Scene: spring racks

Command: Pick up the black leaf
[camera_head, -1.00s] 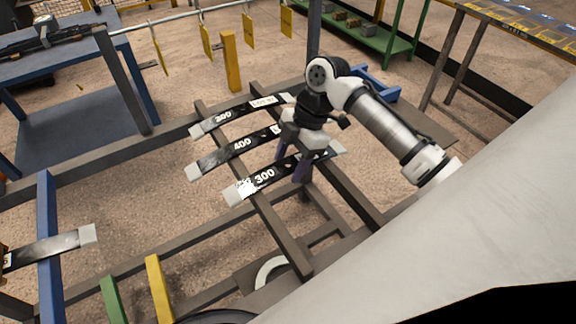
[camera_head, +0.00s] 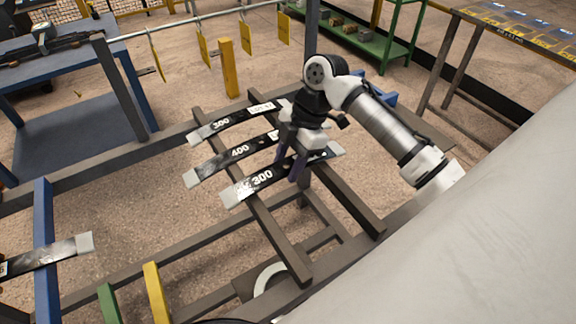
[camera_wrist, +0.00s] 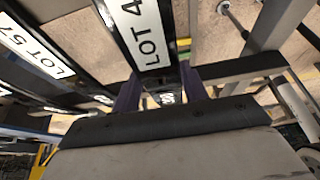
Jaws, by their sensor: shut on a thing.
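Three black leaves with pale grey ends lie across dark rails. The nearest black leaf (camera_head: 251,183) is marked 300. The middle leaf (camera_head: 214,164) is marked 400, and the far leaf (camera_head: 211,130) is also marked 300. My gripper (camera_head: 288,165) comes down over the nearest leaf with one purple finger on each side, shut on it right of its number. In the wrist view the held leaf, with a LOT label (camera_wrist: 142,32), runs between the fingers (camera_wrist: 160,92). Part of its right half is hidden by the gripper.
The dark rack rails (camera_head: 272,232) run under the leaves. Another leaf (camera_head: 48,254) lies at the left by a blue post (camera_head: 44,235). A yellow post (camera_head: 229,68) and hanging yellow tags (camera_head: 204,49) stand behind. A blue table (camera_head: 62,62) is at the far left.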

